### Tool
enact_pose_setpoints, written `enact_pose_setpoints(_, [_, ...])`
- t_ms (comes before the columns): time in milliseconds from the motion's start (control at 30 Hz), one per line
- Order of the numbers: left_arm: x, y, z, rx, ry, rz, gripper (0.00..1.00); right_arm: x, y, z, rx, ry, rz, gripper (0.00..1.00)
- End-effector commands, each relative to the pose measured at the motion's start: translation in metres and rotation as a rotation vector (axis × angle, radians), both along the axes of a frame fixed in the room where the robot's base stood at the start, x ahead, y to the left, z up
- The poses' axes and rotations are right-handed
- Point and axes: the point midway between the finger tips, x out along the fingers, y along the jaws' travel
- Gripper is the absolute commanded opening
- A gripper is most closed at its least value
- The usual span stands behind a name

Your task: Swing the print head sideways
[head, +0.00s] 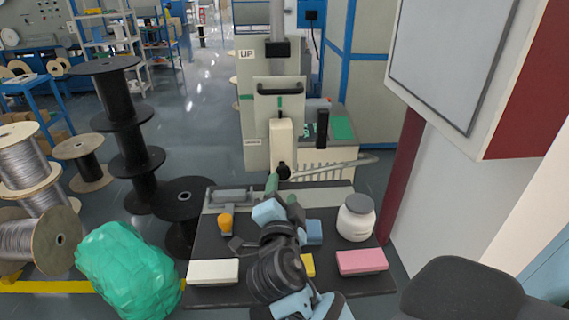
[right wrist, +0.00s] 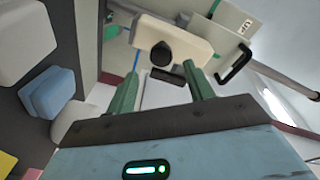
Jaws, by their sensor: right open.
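The print head is a beige block (head: 282,138) with a black knob (head: 284,172) at its lower end, on the front of the upright machine (head: 250,110) in the head view. In the right wrist view the block (right wrist: 186,36) and its black knob (right wrist: 161,54) lie ahead of the fingers. My right gripper (head: 279,188) is just below the knob in the head view. Its green fingers (right wrist: 160,78) are apart, with the knob lined up between them and nothing gripped. Whether a finger touches the head cannot be told. My left gripper is out of view.
A dark worktable (head: 330,280) holds a white jar (head: 356,218), a pink block (head: 361,262), a white block (head: 213,272) and an orange-topped item (head: 226,222). A metal bar (head: 345,165) sticks out right of the head. Cable spools (head: 130,150) and a green bag (head: 128,270) stand left.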

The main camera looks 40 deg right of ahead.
Motion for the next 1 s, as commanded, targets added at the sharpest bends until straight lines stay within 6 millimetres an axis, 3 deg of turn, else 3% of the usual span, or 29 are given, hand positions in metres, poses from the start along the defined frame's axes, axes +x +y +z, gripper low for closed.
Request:
enact_pose_setpoints(267, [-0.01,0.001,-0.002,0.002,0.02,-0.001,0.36,0.004,-0.002,0.001,-0.002,-0.002,0.001,0.53])
enact_pose_setpoints(700, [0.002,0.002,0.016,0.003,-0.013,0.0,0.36,0.049,-0.039,0.004,-0.003,-0.005,0.001,0.53])
enact_pose_setpoints(1000, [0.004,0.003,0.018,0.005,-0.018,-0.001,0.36,0.061,-0.049,0.001,-0.001,-0.002,0.0,0.53])
